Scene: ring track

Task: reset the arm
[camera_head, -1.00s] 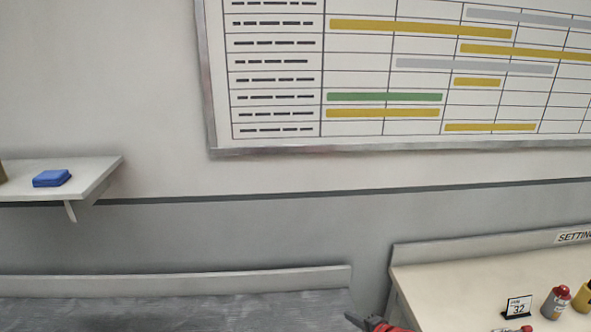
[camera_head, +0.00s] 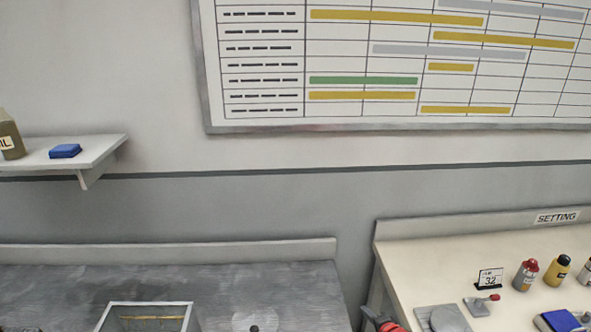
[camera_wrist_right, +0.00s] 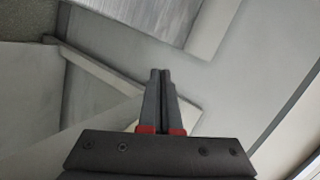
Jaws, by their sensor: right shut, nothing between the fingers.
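My right gripper (camera_wrist_right: 161,75) is in the right wrist view, with its two dark fingers together and nothing between them. In the head view only a red and dark part of my right gripper (camera_head: 372,316) shows at the bottom edge, in front of the gap between the two benches. My left gripper is in neither view.
A grey bench (camera_head: 250,285) with an open tray (camera_head: 104,318) is at lower left. A cream bench (camera_head: 405,262) at right holds bottles (camera_head: 525,274), a number card (camera_head: 489,279) and a blue item (camera_head: 562,320). A wall shelf (camera_head: 105,147) holds a blue box (camera_head: 65,151).

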